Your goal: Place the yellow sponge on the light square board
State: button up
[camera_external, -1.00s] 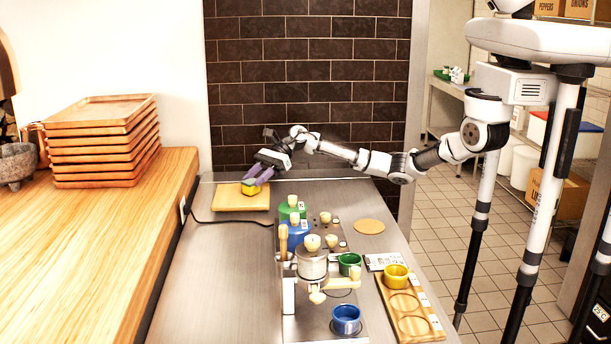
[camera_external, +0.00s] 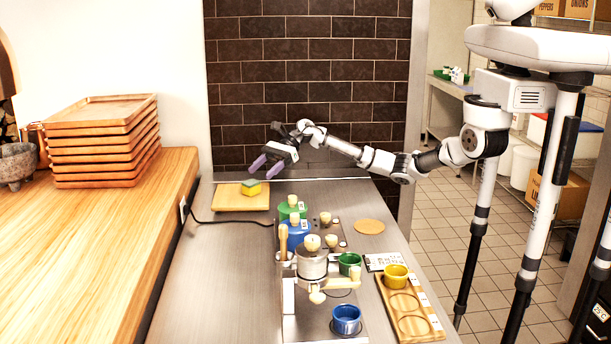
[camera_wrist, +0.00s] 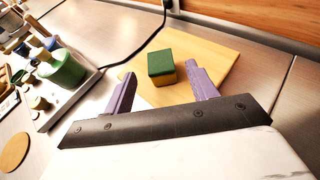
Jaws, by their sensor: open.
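The yellow sponge (camera_external: 251,188) with a green top sits on the light square board (camera_external: 228,201) at the back left of the steel counter. In the wrist view the sponge (camera_wrist: 161,66) rests on the board (camera_wrist: 212,58), near the board's edge facing me. My gripper (camera_external: 265,168) is open and empty, raised above and to the right of the sponge, apart from it. In the wrist view its purple fingers (camera_wrist: 163,88) are spread, with the sponge beyond the gap between them.
A round cork mat (camera_external: 369,226) lies to the right. A black cable (camera_external: 228,222) crosses the counter. Stacked wooden trays (camera_external: 103,140) stand on the left worktop.

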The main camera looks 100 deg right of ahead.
aim_at(247, 183)
jog(key=b+v, duration=0.1)
jog(key=v, duration=0.1)
jog(key=shift+s+d, duration=0.2)
jog(key=shift+d, duration=0.05)
jog(key=shift+s+d+r, duration=0.3)
jog(key=shift+s+r, duration=0.05)
jog(key=shift+s, duration=0.05)
jog(key=p+x, duration=0.4)
jog(key=x, duration=0.3)
jog(key=shift+w+a, duration=0.2)
jog(key=shift+a, duration=0.05)
jog(key=shift+d+r+b, duration=0.15)
jog(key=shift+r+b, duration=0.05)
jog(key=shift+b, duration=0.2)
jog(key=shift+r+b, duration=0.6)
jog(key=shift+r, duration=1.2)
